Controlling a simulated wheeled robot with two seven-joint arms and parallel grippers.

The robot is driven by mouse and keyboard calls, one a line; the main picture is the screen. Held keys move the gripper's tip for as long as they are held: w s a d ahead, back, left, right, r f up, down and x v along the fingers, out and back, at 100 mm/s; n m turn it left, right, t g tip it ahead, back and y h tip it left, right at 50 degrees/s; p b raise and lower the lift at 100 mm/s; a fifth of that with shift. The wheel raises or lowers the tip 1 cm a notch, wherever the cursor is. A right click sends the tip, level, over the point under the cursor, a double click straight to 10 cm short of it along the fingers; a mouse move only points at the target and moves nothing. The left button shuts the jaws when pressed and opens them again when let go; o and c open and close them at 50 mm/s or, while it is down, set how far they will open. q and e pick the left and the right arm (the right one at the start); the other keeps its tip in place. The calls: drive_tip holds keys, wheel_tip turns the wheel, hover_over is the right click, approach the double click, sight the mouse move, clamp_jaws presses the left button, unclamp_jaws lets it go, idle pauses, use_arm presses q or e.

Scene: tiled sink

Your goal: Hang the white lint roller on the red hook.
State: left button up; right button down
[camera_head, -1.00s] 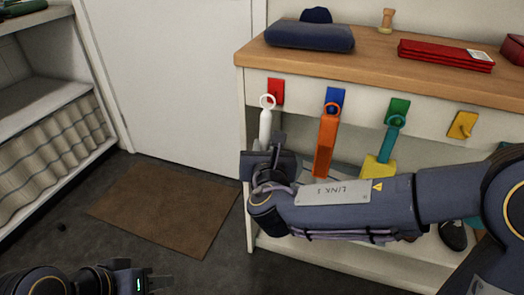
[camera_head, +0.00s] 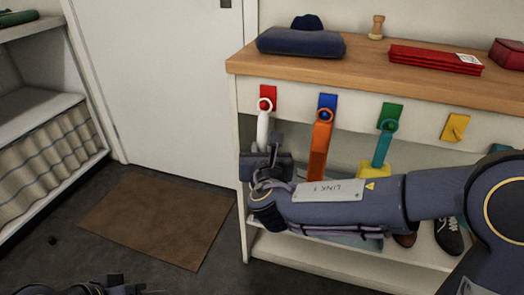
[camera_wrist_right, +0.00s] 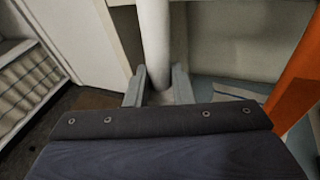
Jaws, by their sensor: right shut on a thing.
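The white lint roller (camera_head: 263,128) hangs upright with its ring at the top, in front of the lower part of the red hook (camera_head: 268,91). Red shows through the ring; I cannot tell whether the ring is around the peg or just in front of it. My right gripper (camera_head: 272,152) is shut on the lint roller's handle below the ring. In the right wrist view the white handle (camera_wrist_right: 155,38) stands between the two fingers (camera_wrist_right: 158,88). My left gripper (camera_head: 125,289) is mostly cut off at the bottom edge, its fingers not clear.
To the right, an orange tool (camera_head: 319,150) hangs on the blue hook (camera_head: 328,101) and a teal-handled, yellow-ended tool (camera_head: 382,148) on the green hook (camera_head: 391,112). The yellow hook (camera_head: 455,127) is bare. The wooden shelf top (camera_head: 360,71) juts out above the hooks.

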idle(0.3)
drive_tip(key=c, duration=1.2)
unclamp_jaws()
drive_tip(key=shift+o, duration=0.2)
